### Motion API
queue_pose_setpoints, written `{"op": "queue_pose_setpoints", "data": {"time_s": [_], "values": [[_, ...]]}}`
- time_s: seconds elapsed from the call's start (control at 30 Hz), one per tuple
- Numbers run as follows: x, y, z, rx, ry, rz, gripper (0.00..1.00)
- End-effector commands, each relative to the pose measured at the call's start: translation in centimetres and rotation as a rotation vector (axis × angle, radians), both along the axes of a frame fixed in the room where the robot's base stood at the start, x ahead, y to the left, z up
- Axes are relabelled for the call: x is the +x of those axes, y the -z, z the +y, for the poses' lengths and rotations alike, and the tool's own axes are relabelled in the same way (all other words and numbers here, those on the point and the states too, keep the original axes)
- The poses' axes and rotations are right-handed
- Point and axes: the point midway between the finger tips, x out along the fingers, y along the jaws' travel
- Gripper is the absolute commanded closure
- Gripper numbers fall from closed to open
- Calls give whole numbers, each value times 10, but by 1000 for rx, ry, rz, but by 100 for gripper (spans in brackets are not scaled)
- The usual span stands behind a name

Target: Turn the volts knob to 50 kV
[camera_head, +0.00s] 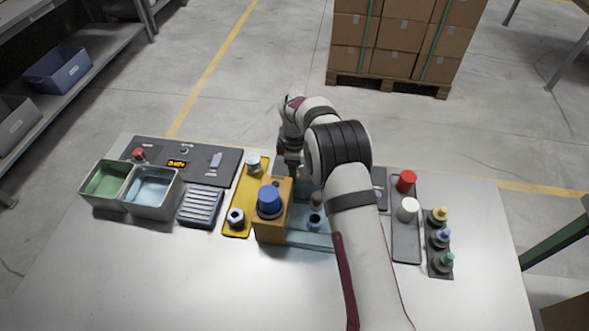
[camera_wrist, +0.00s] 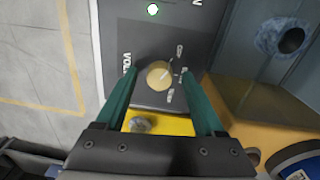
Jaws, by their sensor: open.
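The volts knob (camera_wrist: 160,75) is a round, tan knob on a dark grey panel (camera_wrist: 150,35) lettered "VOL…" in the wrist view. A pale pointer line on it slants to the upper right. Small scale marks sit to its right, too small to read. My gripper (camera_wrist: 159,78) is open, with one green finger on each side of the knob and visible gaps between. I cannot tell how far above the panel the fingertips are. In the head view my gripper (camera_head: 291,165) is behind the wooden block, and the knob is hidden.
A wooden block (camera_head: 270,228) with a blue cap (camera_head: 270,201) stands just in front of my gripper. A yellow tray (camera_head: 238,200) with metal parts lies left. The table's front area is clear.

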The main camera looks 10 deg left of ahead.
Motion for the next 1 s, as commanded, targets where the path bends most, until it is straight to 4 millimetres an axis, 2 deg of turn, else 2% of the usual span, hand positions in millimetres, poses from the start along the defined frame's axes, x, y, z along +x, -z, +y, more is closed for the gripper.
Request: {"op": "queue_pose_setpoints", "data": {"time_s": [0.17,0.53,0.83,1.0], "values": [[0,0,0,0,0,0,31],[0,0,0,0,0,0,98],[0,0,0,0,14,1,100],[0,0,0,0,78,1,100]]}}
